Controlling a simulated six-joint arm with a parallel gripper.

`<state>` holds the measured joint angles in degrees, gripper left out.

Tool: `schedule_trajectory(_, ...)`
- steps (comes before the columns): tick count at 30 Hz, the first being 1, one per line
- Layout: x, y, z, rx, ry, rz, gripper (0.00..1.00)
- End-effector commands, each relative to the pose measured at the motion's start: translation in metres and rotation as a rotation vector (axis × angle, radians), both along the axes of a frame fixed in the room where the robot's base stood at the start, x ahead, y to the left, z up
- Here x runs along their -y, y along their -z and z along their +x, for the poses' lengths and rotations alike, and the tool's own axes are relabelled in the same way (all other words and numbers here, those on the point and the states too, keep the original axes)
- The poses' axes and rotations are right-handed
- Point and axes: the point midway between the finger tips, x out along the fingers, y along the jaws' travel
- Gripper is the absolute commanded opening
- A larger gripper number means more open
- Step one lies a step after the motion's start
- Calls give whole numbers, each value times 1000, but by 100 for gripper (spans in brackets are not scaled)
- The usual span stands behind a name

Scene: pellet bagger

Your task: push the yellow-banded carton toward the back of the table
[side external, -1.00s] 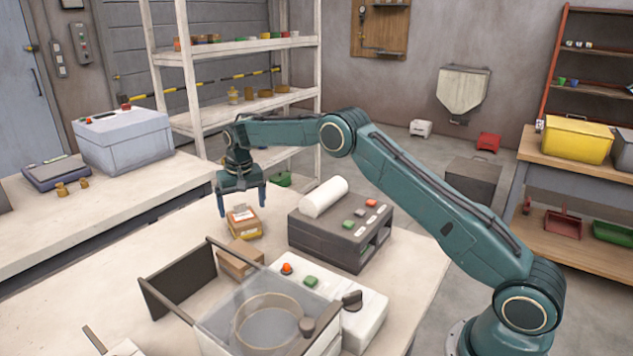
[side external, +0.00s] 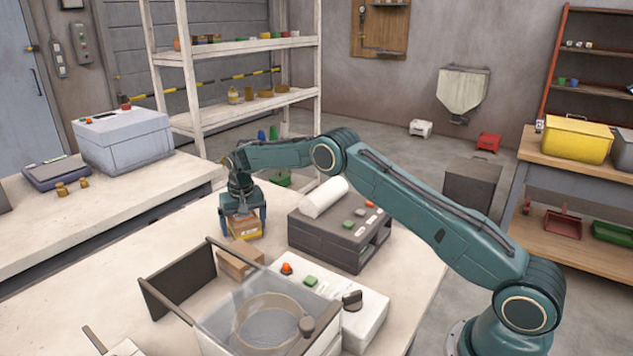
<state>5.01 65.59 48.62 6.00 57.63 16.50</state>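The yellow-banded carton (side external: 245,230) stands on the pale table behind the pellet bagger, a brown box with a yellow band low on its side. My gripper (side external: 243,231) points down over it, with one finger at its left and one at its right. The fingers are spread about as wide as before, and I cannot tell whether either touches the carton. The gripper body hides the carton's top. A plain brown carton (side external: 240,262) stands just in front of it, close to or touching it.
A dark grey machine with a white roll (side external: 330,235) stands close to the right. The bagger with its clear cover and dark side panel (side external: 180,283) fills the front. Bare table (side external: 130,265) lies to the left. The table's back edge is a short way behind the carton.

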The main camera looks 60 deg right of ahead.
Motion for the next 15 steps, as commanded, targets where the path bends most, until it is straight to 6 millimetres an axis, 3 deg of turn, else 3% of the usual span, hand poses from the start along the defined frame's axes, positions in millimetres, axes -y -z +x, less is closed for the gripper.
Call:
schedule_trajectory(1, 0, 0, 0, 0, 0, 0, 81)
schedule_trajectory(9, 0, 0, 0, 0, 0, 0, 32)
schedule_trajectory(15, -2, 0, 1, -1, -1, 0, 32)
